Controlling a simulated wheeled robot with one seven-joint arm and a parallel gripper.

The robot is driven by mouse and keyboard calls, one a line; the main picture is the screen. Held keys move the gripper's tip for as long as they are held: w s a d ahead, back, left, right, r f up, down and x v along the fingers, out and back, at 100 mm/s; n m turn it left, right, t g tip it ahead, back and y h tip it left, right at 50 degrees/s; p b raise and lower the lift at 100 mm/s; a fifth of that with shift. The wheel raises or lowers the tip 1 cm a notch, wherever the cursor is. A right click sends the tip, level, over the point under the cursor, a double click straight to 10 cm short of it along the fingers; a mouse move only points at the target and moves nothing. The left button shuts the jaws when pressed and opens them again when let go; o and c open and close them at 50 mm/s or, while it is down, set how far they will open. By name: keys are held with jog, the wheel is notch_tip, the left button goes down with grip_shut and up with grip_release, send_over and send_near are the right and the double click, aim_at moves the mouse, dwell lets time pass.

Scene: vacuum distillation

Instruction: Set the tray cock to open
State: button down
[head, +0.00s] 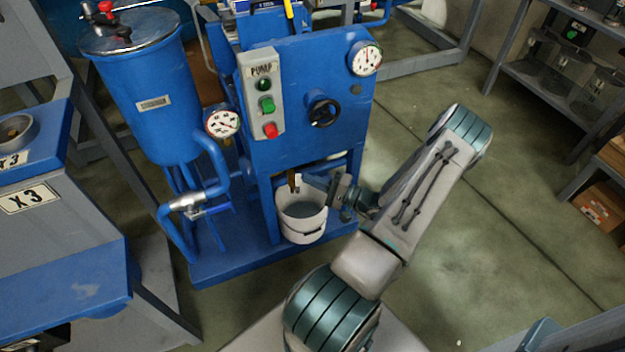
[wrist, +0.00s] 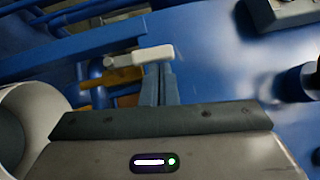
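The tray cock (head: 294,181) is a small brownish fitting under the blue pump panel, above a white bucket; my gripper partly hides it in the head view. In the wrist view a pale handle (wrist: 138,57), apparently the cock's, lies roughly level across my fingertips, with a brass-coloured part (wrist: 98,97) below it to the left. My gripper (head: 312,181) reaches in from the right. Its two fingers (wrist: 160,70) are close together with nothing visible between them. Their tips are at the handle's right end; I cannot tell whether they touch it.
The white bucket (head: 302,222) stands on the blue base (head: 240,258) below the cock. A pipe with a lever valve (head: 190,203) is to the left. The panel (head: 310,135) with gauge and knob is just above my gripper. Open floor (head: 480,230) lies to the right.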

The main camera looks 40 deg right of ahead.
jog(key=s+d, duration=0.8)
jog(key=s, duration=0.2)
jog(key=shift+d+f, duration=0.35)
